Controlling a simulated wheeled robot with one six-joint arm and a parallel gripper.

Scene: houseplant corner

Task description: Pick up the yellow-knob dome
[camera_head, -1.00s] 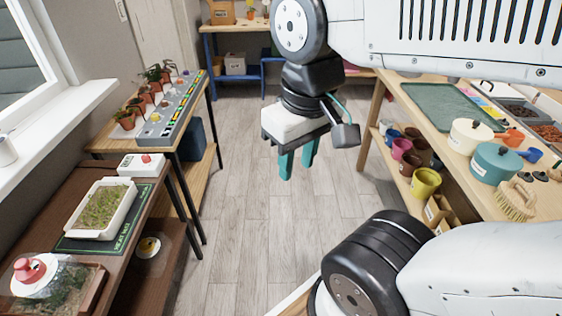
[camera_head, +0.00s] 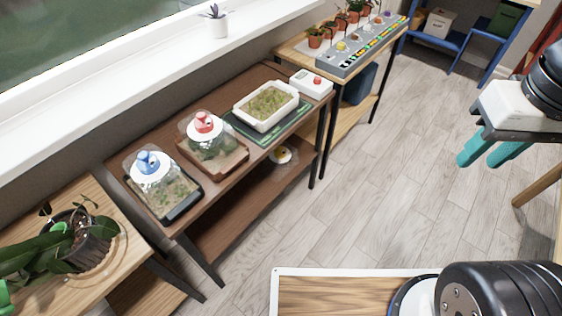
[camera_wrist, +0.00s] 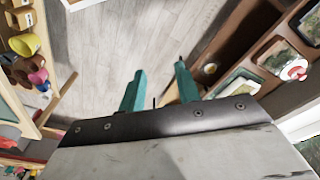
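The yellow-knob dome (camera_head: 281,155) is a small whitish round thing with a yellow spot, on the lower shelf of the brown bench. It is partly hidden under the bench top. A small yellow-and-white thing that looks like it shows in the wrist view (camera_wrist: 210,68). My gripper (camera_head: 477,163) has two teal fingers and hangs over the floor at the right, well apart from the dome. In the wrist view (camera_wrist: 160,68) the fingers stand apart with nothing between them.
On the brown bench top (camera_head: 232,167) stand a red-knob dome (camera_head: 203,124), a blue-knob dome (camera_head: 148,163), a white seed tray (camera_head: 266,105) and a white box with a red button (camera_head: 311,84). A potted plant (camera_head: 85,240) is at lower left. The floor (camera_head: 370,200) between is clear.

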